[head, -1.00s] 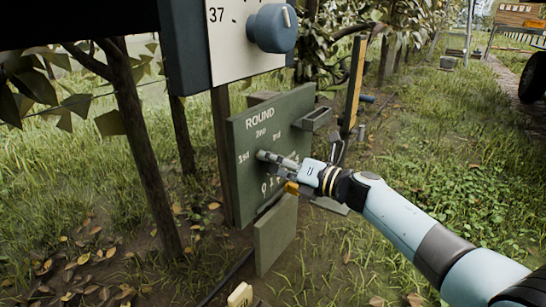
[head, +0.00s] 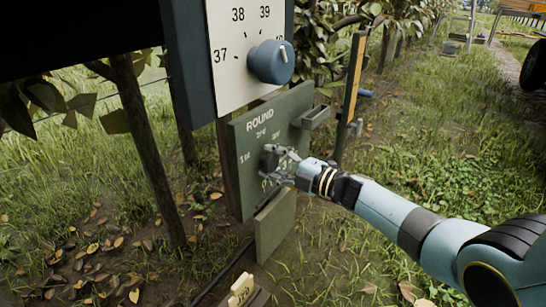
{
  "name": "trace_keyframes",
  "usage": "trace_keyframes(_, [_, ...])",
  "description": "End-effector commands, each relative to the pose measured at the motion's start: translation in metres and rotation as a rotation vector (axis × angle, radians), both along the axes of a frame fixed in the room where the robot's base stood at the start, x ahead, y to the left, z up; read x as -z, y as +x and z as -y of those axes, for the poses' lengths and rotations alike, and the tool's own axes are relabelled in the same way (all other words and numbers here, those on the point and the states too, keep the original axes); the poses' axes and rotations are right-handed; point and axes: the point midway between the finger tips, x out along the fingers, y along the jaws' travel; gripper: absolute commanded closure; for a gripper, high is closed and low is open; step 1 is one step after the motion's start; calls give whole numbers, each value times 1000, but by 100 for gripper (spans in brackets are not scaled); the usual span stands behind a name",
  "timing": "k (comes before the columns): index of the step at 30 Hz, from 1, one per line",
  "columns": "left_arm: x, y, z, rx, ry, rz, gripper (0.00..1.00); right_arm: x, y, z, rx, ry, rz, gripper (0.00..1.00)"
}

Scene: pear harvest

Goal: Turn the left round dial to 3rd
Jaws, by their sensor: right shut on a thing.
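The green board marked ROUND (head: 246,190) stands in the middle of the head view, with 1st, 2nd and 3rd lettered in an arc around its dark dial (head: 268,157). My right gripper (head: 277,165) reaches in from the right and is shut on this dial, in front of the board. The fingers cover much of the dial, and I cannot read where its pointer stands. More markings low on the board are partly hidden by the gripper. My left gripper is not in view.
Above the board is a white panel (head: 228,80) with a blue knob (head: 271,62) and numbers 37 to 39. A small grey tray (head: 316,117) juts from the board's right edge. A tree trunk (head: 145,150) stands left. Grass is open at right.

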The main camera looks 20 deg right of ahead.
Motion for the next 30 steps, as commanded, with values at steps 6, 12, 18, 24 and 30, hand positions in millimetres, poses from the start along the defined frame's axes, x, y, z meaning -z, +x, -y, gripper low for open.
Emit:
trace_keyframes(6, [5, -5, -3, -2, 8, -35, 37, 0, 0, 1, 2, 160, -128, 87])
trace_keyframes(12, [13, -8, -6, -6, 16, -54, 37, 1, 0, 0, 1, 309, -244, 87])
trace_keyframes(18, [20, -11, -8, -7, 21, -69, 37, 2, -1, 0, 2, 450, -353, 87])
trace_keyframes(24, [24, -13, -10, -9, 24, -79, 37, 3, -1, 0, 2, 561, -441, 87])
trace_keyframes(30, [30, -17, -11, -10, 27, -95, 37, 4, -1, 0, 3, 638, -501, 87])
